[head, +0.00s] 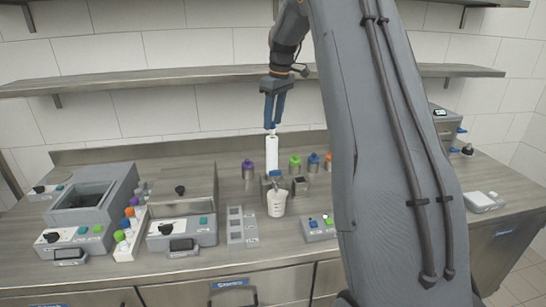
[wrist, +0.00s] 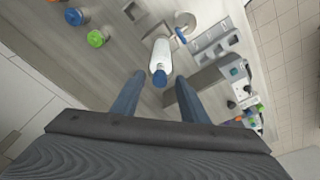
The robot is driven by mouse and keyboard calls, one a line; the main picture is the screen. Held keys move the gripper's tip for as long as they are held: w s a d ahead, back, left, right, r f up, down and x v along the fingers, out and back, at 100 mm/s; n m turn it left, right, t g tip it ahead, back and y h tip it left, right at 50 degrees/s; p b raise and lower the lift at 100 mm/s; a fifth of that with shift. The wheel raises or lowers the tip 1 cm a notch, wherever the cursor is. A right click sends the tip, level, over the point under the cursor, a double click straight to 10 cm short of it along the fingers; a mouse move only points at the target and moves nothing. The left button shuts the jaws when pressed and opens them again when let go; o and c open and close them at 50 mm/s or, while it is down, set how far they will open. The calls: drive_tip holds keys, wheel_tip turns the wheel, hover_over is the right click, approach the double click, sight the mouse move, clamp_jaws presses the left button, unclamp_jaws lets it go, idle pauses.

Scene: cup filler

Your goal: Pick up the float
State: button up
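My gripper (head: 273,127) points down with its two blue-grey fingers apart and nothing visibly held. It is just above a tall white cylinder (head: 272,154) standing on the counter. In the wrist view, a white cylinder (wrist: 162,52) with a blue end (wrist: 160,79) shows beyond and between the open fingertips (wrist: 159,78); I cannot tell whether they touch it. A white cup (head: 276,204) stands in front of the tall cylinder, with a small blue part (head: 276,174) above it. No piece is plainly marked as the float, so I cannot tell which it is.
A bottle with a green cap (head: 295,161) and one with a blue cap (head: 313,159) stand right of the cylinder; a purple-capped one (head: 248,165) stands left. Grey devices (head: 182,228) and a rack (head: 236,228) fill the left counter. A shelf (head: 160,79) runs along the wall.

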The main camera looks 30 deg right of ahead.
drive_tip(key=shift+f, duration=0.25)
clamp_jaws()
drive_tip(key=shift+r, duration=0.15)
